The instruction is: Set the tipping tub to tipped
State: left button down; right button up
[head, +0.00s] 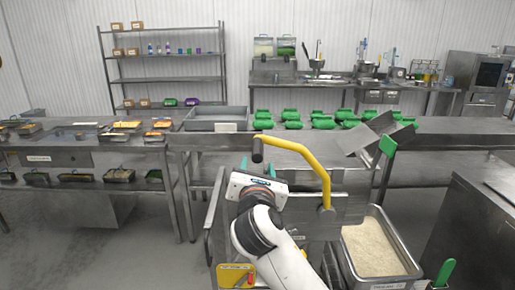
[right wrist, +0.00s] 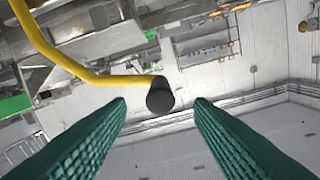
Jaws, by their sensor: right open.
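The tipping tub's yellow lever (head: 322,168) rises from a pivot on the steel frame and bends left to a black grip (head: 257,150). The lever also shows in the right wrist view (right wrist: 60,62), with its black grip (right wrist: 160,96) end-on. My right gripper (head: 258,165) is open and empty, just below the black grip in the head view. In the wrist view the grip appears centred between the green fingertips, seemingly just beyond them; contact cannot be told. The tub's own tilt is unclear behind the lever and steel panels. My left gripper is out of view.
A steel bin of rice (head: 375,248) stands right of my arm, with a green-handled tool (head: 444,272) beside it. Several green containers (head: 292,124) sit on the table behind. A steel cabinet (head: 470,225) stands at right. Open floor (head: 110,245) lies at left.

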aim_at(257, 150)
jog(key=w+p, duration=0.2)
jog(key=w, duration=0.7)
jog(key=shift+w, duration=0.3)
grip_shut()
